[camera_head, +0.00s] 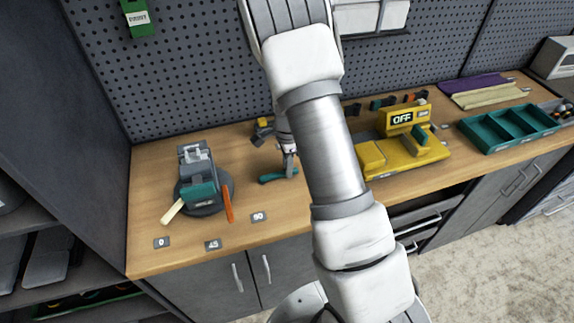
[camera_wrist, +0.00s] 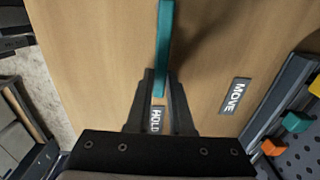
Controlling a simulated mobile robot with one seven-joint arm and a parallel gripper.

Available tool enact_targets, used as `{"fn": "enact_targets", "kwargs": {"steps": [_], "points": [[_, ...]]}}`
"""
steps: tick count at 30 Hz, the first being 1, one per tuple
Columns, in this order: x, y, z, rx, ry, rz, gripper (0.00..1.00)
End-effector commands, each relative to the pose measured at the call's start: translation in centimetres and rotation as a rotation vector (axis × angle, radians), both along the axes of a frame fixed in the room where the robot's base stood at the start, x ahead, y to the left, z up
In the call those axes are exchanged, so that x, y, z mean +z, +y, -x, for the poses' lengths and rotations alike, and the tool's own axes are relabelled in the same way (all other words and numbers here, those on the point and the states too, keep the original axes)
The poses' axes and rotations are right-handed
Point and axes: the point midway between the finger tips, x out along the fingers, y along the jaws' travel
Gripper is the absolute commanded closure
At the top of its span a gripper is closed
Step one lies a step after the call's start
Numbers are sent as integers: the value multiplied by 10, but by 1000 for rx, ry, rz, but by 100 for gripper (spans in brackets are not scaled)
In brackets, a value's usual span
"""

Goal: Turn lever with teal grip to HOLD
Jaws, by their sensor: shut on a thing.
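The teal grip (camera_wrist: 164,45) of the lever runs upward in the wrist view. My gripper (camera_wrist: 161,82) is shut on its lower end there. The HOLD label (camera_wrist: 155,120) shows between my fingers, in line with the grip. The MOVE label (camera_wrist: 236,96) lies on the wood to the right, apart from the grip. In the head view, the teal grip (camera_head: 272,178) lies low over the bench under my gripper (camera_head: 290,165). The lever's pivot is hidden or too small to make out, and the labels are not readable there.
A grey clamp device (camera_head: 201,180) with a teal block stands to the left, near tags 0, 45 and 90. A yellow device (camera_head: 405,148) reading OFF is to the right, with a teal tray (camera_head: 508,128) beyond. A pegboard (camera_head: 180,70) backs the wooden bench (camera_head: 150,215).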

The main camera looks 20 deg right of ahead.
Motion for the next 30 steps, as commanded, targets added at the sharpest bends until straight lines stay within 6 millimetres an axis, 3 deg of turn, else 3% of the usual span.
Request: {"fn": "enact_targets", "kwargs": {"steps": [11, 12, 17, 26, 30], "points": [[0, 1, 1, -9, 2, -2, 100], [0, 1, 1, -9, 3, -2, 79], [0, 1, 1, -8, 2, -2, 50], [1, 0, 1, -7, 1, -1, 50], [11, 0, 0, -6, -1, 0, 50]]}}
